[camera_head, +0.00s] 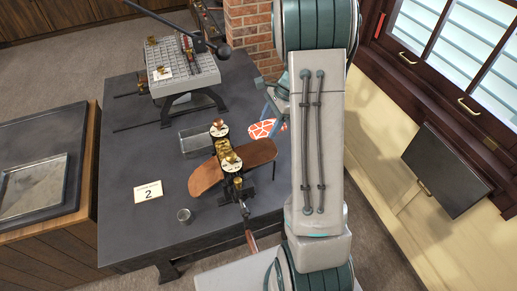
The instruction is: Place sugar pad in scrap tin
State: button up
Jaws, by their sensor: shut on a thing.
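A flat red-and-white patterned piece, which looks like the sugar pad (262,129), shows just left of my arm, beyond the brass roller. My gripper (272,113) is shut on it, though the arm hides part of the gripper and the pad's right side. An open grey metal box, probably the scrap tin (197,142), stands on the dark table (125,225) left of the pad. The roller's brass top stands between and in front of them. I cannot see fully into the tin.
The brass roller (225,150) with brown side wings (207,177) and a crank handle fills the table's middle. A grey slotted press (182,75) stands behind. The left table bears a metal tray (33,185).

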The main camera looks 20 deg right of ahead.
aim_at(202, 143)
jog(key=k, duration=1)
